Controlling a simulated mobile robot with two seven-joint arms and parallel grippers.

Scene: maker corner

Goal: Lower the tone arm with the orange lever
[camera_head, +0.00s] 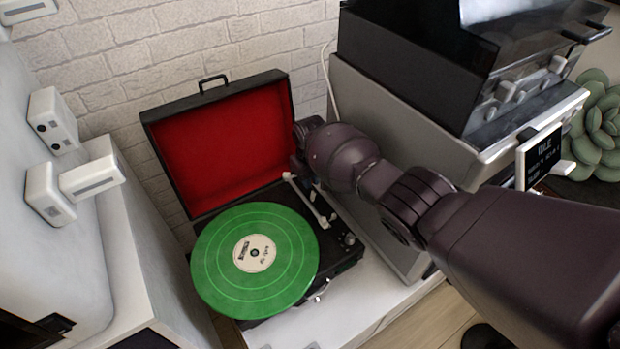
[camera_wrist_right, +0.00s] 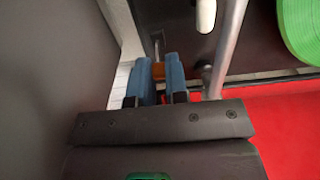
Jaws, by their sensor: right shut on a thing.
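The record player (camera_head: 318,268) stands open on a white surface, with a green record (camera_head: 215,262) on its platter. Its tone arm (camera_head: 308,201) lies to the right of the record; in the wrist view it is a metal bar (camera_wrist_right: 226,48). My right gripper (camera_wrist_right: 158,62) has its blue fingers on either side of the orange lever (camera_wrist_right: 158,73) and is shut on it. In the head view my right wrist hides the lever and most of the fingers. Whether the stylus touches the record cannot be told. My left gripper is not in view.
The red-lined lid (camera_head: 222,140) stands open behind the platter, against a brick wall. A large grey machine (camera_head: 375,125) stands close on the right, beside my right arm. A white machine (camera_head: 60,250) stands at the left. Some white surface is clear in front.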

